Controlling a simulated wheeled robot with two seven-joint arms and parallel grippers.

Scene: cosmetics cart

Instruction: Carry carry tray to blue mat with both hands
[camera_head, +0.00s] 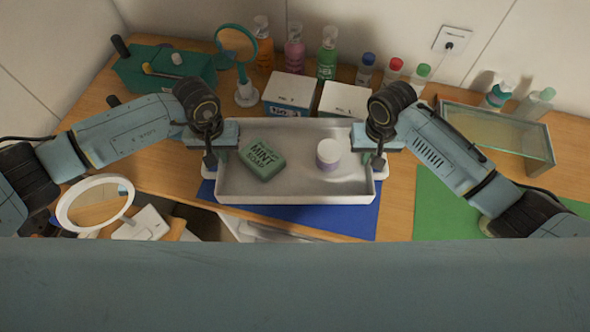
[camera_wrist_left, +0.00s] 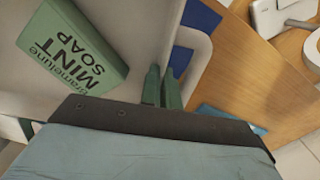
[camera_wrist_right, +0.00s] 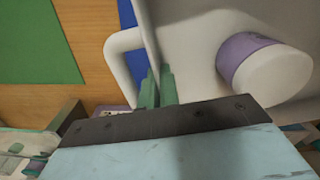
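The white carry tray (camera_head: 290,198) is in the middle of the head view, over the blue mat (camera_head: 335,222), which shows at its front and left. I cannot tell whether the tray touches the mat.
Two white boxes (camera_head: 290,93) stand close behind the tray, with bottles and a round mirror (camera_head: 236,42) at the back. A glass-sided case (camera_head: 500,135) is at right, above a green mat (camera_head: 435,205). A white ring mirror (camera_head: 97,205) is at front left.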

